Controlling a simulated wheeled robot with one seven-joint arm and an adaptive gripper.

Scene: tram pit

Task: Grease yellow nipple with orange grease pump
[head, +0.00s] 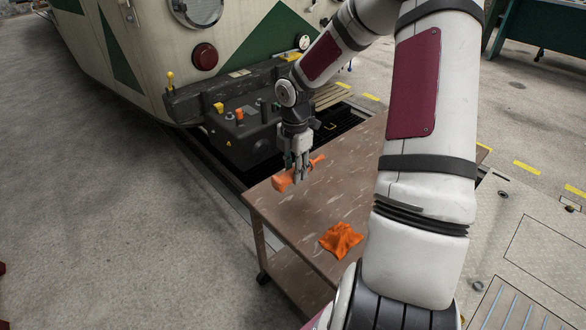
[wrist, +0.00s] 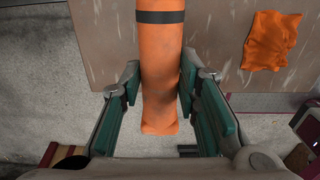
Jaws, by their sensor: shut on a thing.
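My gripper (head: 301,162) is shut on the orange grease pump (head: 286,180) near the far left corner of the wooden trolley top. In the wrist view the pump (wrist: 162,70) lies between the green pads of my gripper (wrist: 162,95); it is an orange cylinder with a black band. A yellow nipple or cap (head: 218,107) shows on the dark coupler box under the tram. Another yellow piece (head: 170,78) stands at the bumper's left end. I cannot tell which is the nipple to grease.
The trolley (head: 290,225) carries a crumpled orange cloth (head: 341,240), also in the wrist view (wrist: 271,40). The tram (head: 130,50) with its dark bumper stands behind the trolley, over a pit. The grey floor at left is clear.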

